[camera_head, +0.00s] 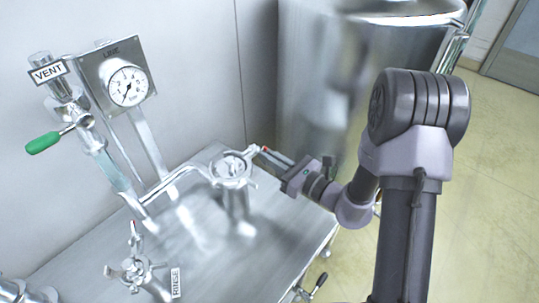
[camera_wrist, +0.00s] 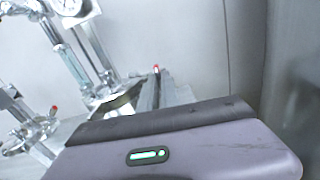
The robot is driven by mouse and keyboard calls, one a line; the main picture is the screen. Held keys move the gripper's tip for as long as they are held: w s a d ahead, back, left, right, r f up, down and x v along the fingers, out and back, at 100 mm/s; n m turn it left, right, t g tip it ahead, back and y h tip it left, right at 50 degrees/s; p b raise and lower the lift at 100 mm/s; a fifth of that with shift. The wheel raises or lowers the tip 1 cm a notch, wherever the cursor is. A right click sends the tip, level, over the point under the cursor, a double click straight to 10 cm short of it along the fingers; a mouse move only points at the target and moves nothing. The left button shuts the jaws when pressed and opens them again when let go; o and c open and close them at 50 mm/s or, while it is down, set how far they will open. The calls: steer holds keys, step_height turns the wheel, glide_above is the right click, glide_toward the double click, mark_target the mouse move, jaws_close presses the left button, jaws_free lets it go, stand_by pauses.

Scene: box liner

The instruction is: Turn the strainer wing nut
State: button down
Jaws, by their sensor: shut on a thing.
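The strainer (camera_head: 236,200) is a shiny metal cylinder standing on the steel bench, with a clamp (camera_head: 230,168) around its top. A wing nut with a red tip (camera_head: 265,149) sits at the clamp's right side. My gripper (camera_head: 272,157) reaches in from the right and is shut on the wing nut. In the wrist view the red tip (camera_wrist: 156,68) shows just past the fingers (camera_wrist: 158,92). The fingers and the gripper body hide most of the nut and the clamp there.
A second clamp (camera_head: 135,270) with a red tip stands front left by a RINSE label (camera_head: 175,282). A gauge (camera_head: 127,86) and a green-handled VENT valve (camera_head: 45,143) are at the left. A large steel tank (camera_head: 320,80) stands behind my arm. Bare bench lies around the strainer.

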steer(key=m+p, duration=0.3)
steer(key=m, duration=0.2)
steer(key=m+p, duration=0.4)
steer(key=m, duration=0.1)
steer(key=m+p, duration=0.4)
steer(key=m, duration=0.2)
steer(key=shift+w+d+f, duration=0.2)
steer(key=shift+d+f, duration=0.05)
steer(key=shift+m+p, duration=0.35)
steer(key=shift+m, duration=0.05)
steer(key=c, duration=1.6)
jaws_free()
